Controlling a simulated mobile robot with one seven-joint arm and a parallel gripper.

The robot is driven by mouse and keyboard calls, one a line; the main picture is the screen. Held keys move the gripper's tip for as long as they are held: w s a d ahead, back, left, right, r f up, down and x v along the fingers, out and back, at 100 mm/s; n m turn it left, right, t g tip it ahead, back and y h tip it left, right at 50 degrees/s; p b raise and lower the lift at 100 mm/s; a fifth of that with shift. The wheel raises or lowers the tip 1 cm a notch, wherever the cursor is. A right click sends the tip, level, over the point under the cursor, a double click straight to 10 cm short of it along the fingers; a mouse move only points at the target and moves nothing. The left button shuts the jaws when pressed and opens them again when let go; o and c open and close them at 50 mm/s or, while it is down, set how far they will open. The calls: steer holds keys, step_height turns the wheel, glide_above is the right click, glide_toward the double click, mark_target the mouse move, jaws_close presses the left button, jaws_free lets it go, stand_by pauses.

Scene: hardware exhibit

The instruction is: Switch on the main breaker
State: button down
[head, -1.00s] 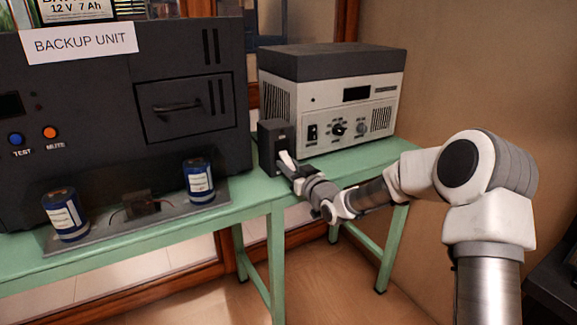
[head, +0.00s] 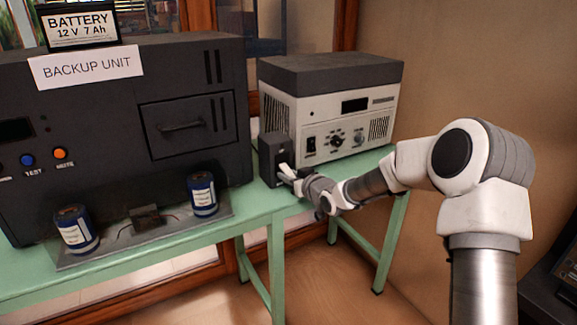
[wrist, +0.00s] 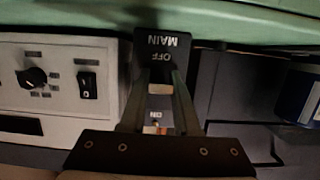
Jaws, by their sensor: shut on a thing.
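The main breaker is a small dark box (head: 272,158) on the green bench, between the backup unit and the grey-white unit. In the wrist view its face (wrist: 158,45) appears upside down, with MAIN, OFF and ON lettering. My gripper (head: 287,171) is at the front of the box. In the wrist view my gripper (wrist: 160,82) has its two fingers closed in on the breaker's lever, between the OFF and ON lettering. The fingers hide most of the lever, and its exact position is hard to tell.
The dark backup unit (head: 190,65) stands left, with two blue cylinders (head: 75,229) (head: 202,194) on a grey plate before it. The grey-white unit (head: 345,110), with knobs and a switch, stands right of the breaker. Bare green bench (head: 240,228) shows in front.

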mark_target(286, 169)
step_height(286, 169, up, 3)
steer(key=g+h+p, duration=0.2)
steer(key=g+p, duration=0.1)
steer(key=p, duration=0.8)
steer(key=shift+s+g+h, duration=0.1)
steer(key=shift+g+h, duration=0.2)
steer(key=shift+g, duration=0.1)
steer(key=g+p, duration=0.1)
steer(key=p, duration=0.1)
steer(key=g+h+p, duration=0.1)
steer(key=p, duration=0.1)
steer(key=shift+r+p, duration=0.3)
steer(key=shift+p, duration=0.05)
steer(key=shift+a+r+g+h+p, duration=0.15)
steer(key=shift+g+h+p, duration=0.45)
steer(key=shift+p, duration=0.55)
steer(key=shift+w+g, duration=0.2)
steer(key=shift+g, duration=0.1)
steer(key=c, duration=0.6)
jaws_free()
steer(key=shift+c, duration=0.2)
steer(key=v, duration=1.7)
steer(key=shift+s+a+r+p, duration=0.15)
steer(key=shift+r+p, duration=0.05)
steer(key=shift+p, duration=0.2)
